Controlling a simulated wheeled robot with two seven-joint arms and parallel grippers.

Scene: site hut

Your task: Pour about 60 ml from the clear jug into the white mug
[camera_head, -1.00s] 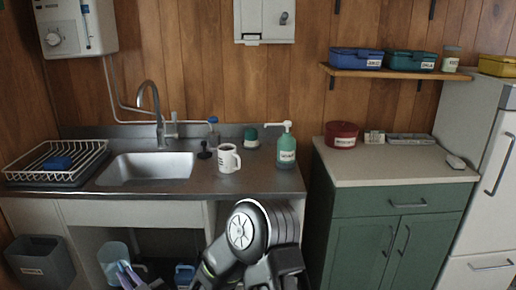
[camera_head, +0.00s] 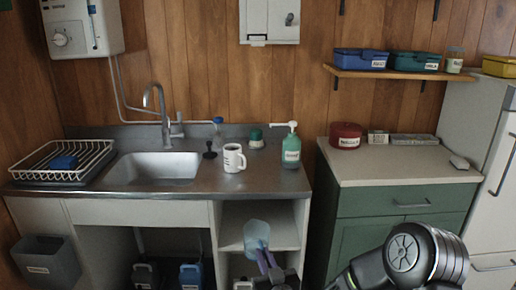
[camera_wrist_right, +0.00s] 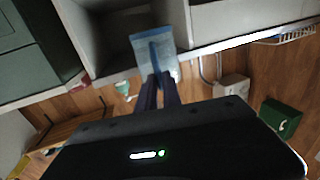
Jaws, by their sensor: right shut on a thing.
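The clear, bluish jug (camera_head: 257,234) is held low in front of the open shelves under the counter, below the counter's front edge. My right gripper (camera_head: 267,262) is shut on the jug. The jug also shows between the fingers in the right wrist view (camera_wrist_right: 152,48). I cannot tell how much liquid is in it. The white mug (camera_head: 233,158), with dark print, stands upright on the steel counter, higher than the jug and apart from it. The inside of the mug is hidden. My left gripper is not in view.
The steel counter (camera_head: 205,187) carries a green pump bottle (camera_head: 291,151) right of the mug and a dark stopper (camera_head: 210,150) left of it. A sink (camera_head: 153,168) and dish rack (camera_head: 60,164) are further left. A green cabinet (camera_head: 385,240) stands right.

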